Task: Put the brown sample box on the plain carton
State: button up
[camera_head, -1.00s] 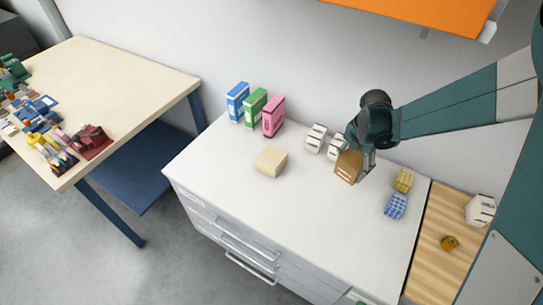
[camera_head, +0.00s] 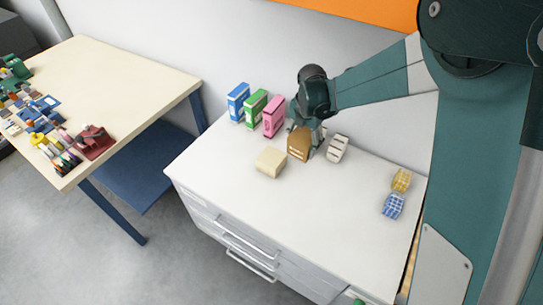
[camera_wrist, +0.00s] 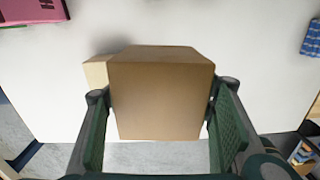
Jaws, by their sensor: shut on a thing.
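The brown sample box (camera_head: 299,143) is held in my gripper (camera_head: 313,138) above the white cabinet top, just right of the plain carton. In the wrist view the brown box (camera_wrist: 160,95) fills the space between the two green fingers of my gripper (camera_wrist: 160,110), which are shut on its sides. The plain carton (camera_head: 271,162) is a small cream box on the cabinet top. In the wrist view the carton (camera_wrist: 97,72) shows partly, behind the left side of the brown box, which hides the rest of it.
Blue (camera_head: 238,102), green (camera_head: 256,104) and pink (camera_head: 273,117) boxes stand behind the carton. A white box (camera_head: 337,147) stands right of my gripper. Yellow (camera_head: 401,180) and blue (camera_head: 393,206) checked blocks sit further right. The cabinet top (camera_head: 290,215) in front is clear.

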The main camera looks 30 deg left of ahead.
notch_tip(320, 180, up, 4)
jog(key=f+n+p, duration=0.1)
jog(key=p, duration=0.1)
send_over(271, 157)
jog(key=shift+w+r+b, duration=0.1)
jog(key=shift+r+b, duration=0.15)
jog(key=shift+b, duration=0.05)
jog(key=shift+f, duration=0.15)
jog(key=shift+f, duration=3)
jog(key=shift+d+f, duration=0.1)
jog(key=shift+f, duration=1.8)
jog(key=shift+f, duration=0.15)
jog(key=o, duration=0.9)
